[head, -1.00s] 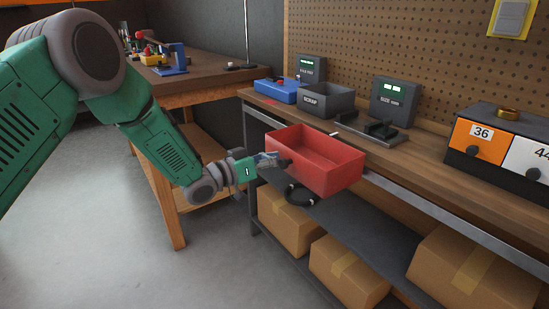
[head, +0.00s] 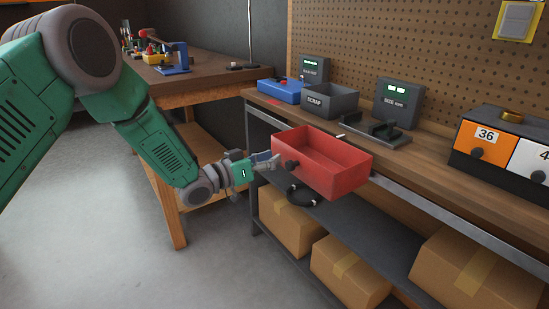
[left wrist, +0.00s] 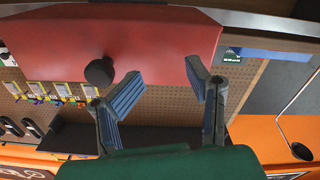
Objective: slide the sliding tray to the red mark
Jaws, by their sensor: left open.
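The sliding tray (head: 345,178) is a red open box on the front edge of the workbench, with a dark round knob (head: 292,165) on its left end. My left gripper (head: 274,161) is open and empty, just left of the knob and apart from it. In the left wrist view the tray's red wall (left wrist: 150,40) and the knob (left wrist: 99,71) show beyond the spread fingers (left wrist: 165,88); the knob lies outside the gap between them. A small faint red patch (head: 272,102), possibly the red mark, shows on the bench top near its left end. My right gripper is not in view.
Behind the tray stand a blue bin (head: 280,92), a grey scrap bin (head: 330,103) and a dark fixture (head: 377,132). A drawer unit (head: 488,145) stands at right. Cardboard boxes (head: 345,270) and a black ring (head: 300,194) lie below. The floor at left is clear.

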